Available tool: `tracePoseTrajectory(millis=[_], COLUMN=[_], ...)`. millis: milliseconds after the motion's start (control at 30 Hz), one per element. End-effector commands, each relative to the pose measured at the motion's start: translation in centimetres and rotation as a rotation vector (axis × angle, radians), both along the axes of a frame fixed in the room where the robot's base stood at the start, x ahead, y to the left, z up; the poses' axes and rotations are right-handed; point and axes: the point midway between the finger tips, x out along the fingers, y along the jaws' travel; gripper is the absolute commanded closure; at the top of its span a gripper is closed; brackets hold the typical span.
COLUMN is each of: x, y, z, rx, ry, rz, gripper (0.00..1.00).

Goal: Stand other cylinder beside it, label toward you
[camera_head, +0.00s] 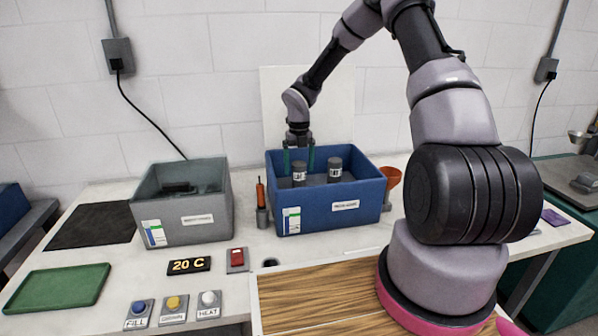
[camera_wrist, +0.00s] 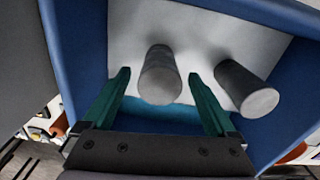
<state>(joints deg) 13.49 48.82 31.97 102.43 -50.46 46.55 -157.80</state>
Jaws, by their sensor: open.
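Two grey cylinders stand upright in the blue bin (camera_head: 329,220), a little apart. The left cylinder (camera_head: 299,176) and the right cylinder (camera_head: 335,172) each show a white label toward the head camera. My gripper (camera_head: 299,160) points down into the bin over the left cylinder, with its green fingers apart on either side of its top. In the wrist view, my open gripper (camera_wrist: 158,75) has one cylinder (camera_wrist: 160,78) between its fingertips, with gaps visible at both sides. The other cylinder (camera_wrist: 246,88) is outside the right finger. No label shows in the wrist view.
A grey bin (camera_head: 187,237) stands left of the blue bin. An orange-handled tool (camera_head: 261,193) and an orange funnel (camera_head: 391,178) flank the blue bin closely. A green tray (camera_head: 57,288), a temperature display (camera_head: 189,265) and several buttons lie in front. The wooden board (camera_head: 315,300) is bare.

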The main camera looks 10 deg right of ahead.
Motion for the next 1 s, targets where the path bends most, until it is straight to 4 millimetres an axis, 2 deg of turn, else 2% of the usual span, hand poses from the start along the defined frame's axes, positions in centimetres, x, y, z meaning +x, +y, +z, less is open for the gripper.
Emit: tracePoseTrajectory(millis=[100, 300, 400, 567, 667, 767, 1000], x=[0.1, 0.0, 0.0, 0.0, -0.5, -1.5, -6.4], y=[-0.1, 0.0, -0.1, 0.0, -0.2, -0.7, -2.5], z=[2.7, 6.9, 8.4, 9.9, 11.0, 13.3, 21.0], rx=[0.000, 0.000, 0.000, -0.001, -0.010, -0.028, -0.034], ry=[-0.004, -0.002, -0.002, -0.002, -0.009, -0.032, -0.135], rz=[-0.003, -0.002, -0.002, -0.005, -0.064, -0.217, -0.851], gripper=[0.08, 0.08, 0.08, 0.08, 0.08, 0.08, 0.08])
